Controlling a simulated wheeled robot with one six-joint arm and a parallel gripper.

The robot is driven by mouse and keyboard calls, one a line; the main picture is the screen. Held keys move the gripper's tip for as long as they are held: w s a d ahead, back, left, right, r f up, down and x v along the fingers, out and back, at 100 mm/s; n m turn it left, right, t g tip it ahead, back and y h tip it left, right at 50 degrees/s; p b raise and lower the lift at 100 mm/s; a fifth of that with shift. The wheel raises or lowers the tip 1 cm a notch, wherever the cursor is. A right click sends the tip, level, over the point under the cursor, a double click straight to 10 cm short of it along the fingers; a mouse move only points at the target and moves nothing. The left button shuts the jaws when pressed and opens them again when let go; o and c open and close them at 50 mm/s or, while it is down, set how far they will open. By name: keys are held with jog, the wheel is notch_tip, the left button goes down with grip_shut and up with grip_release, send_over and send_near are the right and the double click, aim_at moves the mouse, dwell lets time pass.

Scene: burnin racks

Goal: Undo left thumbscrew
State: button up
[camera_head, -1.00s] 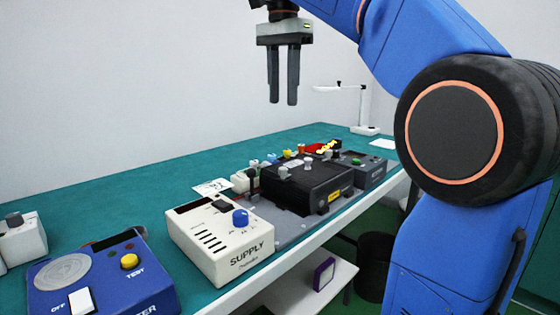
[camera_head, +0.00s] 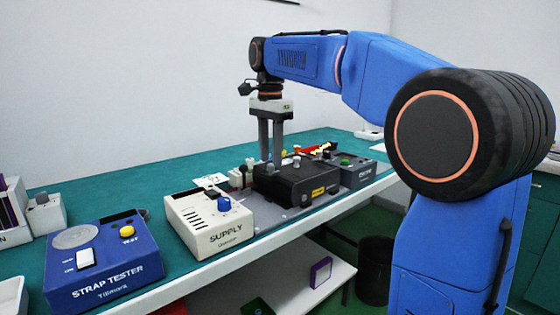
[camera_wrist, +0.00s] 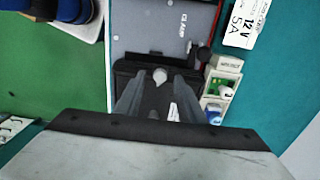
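A black box unit (camera_head: 290,185) with grey thumbscrew knobs on top sits on the grey plate on the bench. The left thumbscrew (camera_head: 269,168) is at its near left, close under my gripper (camera_head: 272,157); another grey knob (camera_head: 297,161) stands further right. My gripper points down with its two fingers apart and nothing visibly held. In the wrist view a round grey knob (camera_wrist: 160,75) shows between the tips of my gripper (camera_wrist: 160,84). I cannot tell whether the fingers reach down to it or touch it.
A white supply box (camera_head: 208,222) with a blue knob is left of the unit. A blue strap tester (camera_head: 105,265) is further left. A grey box with a green button (camera_head: 357,175) is at the right. Small connectors (camera_wrist: 216,100) lie beside the unit in the wrist view.

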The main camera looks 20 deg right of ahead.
jog(key=shift+f, duration=0.85)
grip_shut()
